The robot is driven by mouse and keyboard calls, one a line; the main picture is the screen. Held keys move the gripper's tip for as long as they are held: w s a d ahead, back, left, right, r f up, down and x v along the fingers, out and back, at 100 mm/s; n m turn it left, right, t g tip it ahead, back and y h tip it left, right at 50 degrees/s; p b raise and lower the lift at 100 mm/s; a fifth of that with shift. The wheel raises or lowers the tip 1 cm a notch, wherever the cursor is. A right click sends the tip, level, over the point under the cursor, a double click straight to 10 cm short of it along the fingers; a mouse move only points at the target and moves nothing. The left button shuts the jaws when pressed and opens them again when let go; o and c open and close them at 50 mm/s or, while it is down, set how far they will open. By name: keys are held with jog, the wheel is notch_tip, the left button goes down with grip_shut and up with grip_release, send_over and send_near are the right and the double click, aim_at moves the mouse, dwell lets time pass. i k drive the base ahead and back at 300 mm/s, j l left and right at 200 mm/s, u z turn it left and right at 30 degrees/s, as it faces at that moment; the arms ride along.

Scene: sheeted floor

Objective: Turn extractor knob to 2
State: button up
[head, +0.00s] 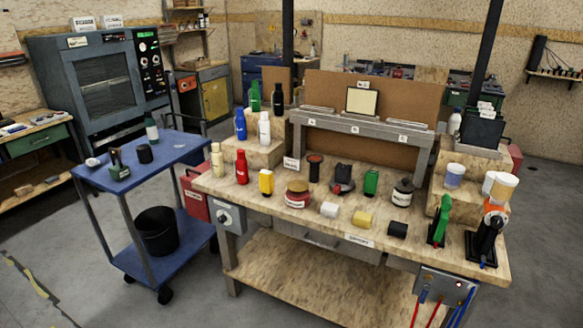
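A small grey box (227,219) is fixed to the front left corner of the workbench, just below the tabletop. A round dark knob (225,217) sits on its front face, with pale markings around it. It is likely the extractor knob, but its label and its setting are too small to read. My gripper is not in view.
The wooden workbench (336,193) holds bottles, jars, blocks and tools. A blue cart (179,157) stands left of the knob box, with a black bucket (156,231) on its lower shelf. A grey panel (440,291) with cables hangs at the bench's right. Floor is open at front left.

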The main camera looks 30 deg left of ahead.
aim_at(222, 219)
jog(key=u, duration=1.4)
